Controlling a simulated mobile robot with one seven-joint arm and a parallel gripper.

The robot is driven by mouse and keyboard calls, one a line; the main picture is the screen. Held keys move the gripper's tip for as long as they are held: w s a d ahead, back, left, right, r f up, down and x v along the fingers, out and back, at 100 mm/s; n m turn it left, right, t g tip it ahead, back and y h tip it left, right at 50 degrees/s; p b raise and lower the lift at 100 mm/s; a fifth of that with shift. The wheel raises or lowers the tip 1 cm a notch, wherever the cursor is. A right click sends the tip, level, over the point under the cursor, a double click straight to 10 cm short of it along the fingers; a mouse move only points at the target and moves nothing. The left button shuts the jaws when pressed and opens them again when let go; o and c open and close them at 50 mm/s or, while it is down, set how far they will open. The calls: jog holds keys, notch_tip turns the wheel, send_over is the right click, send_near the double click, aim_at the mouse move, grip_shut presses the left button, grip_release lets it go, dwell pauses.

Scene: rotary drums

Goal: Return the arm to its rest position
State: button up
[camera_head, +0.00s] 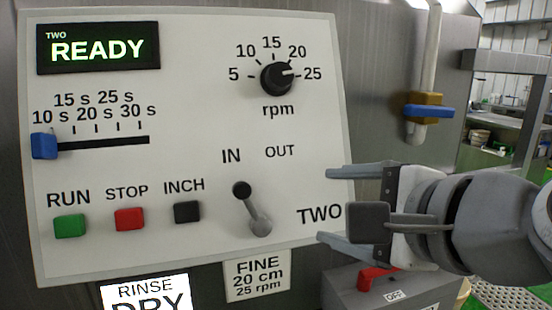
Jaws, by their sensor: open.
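My gripper (325,205) is at the right of the camera view, with its two fingers apart and pointing left at the control panel (190,215). It is open, with nothing between the fingers. It is in front of the panel's lower right edge, beside the word TWO. Whether the fingertips touch the panel I cannot tell. My arm comes in from the right edge of the picture.
The panel bears a READY display (98,48), an rpm knob (277,77), a blue slider (44,146), a lever (250,208) and green, red and black buttons. A blue-handled valve (428,111) is at upper right. A grey box with a red switch (378,277) sits below my gripper.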

jog(key=s+d+f+n+g+h, duration=0.2)
jog(key=d+f+n+g+h, duration=0.1)
jog(key=f+n, duration=0.5)
jog(key=s+d+f+n+g+h+p, duration=0.1)
jog(key=s+d+f+n+g+h, duration=0.1)
jog(key=f+n, duration=0.7)
jog(key=shift+s+d+f+g+h, duration=0.2)
jog(key=shift+d+g+h, duration=0.2)
jog(key=shift+d+g, duration=0.45)
jog(key=shift+a, duration=0.2)
jog(key=c, duration=0.5)
jog(key=shift+a, duration=0.25)
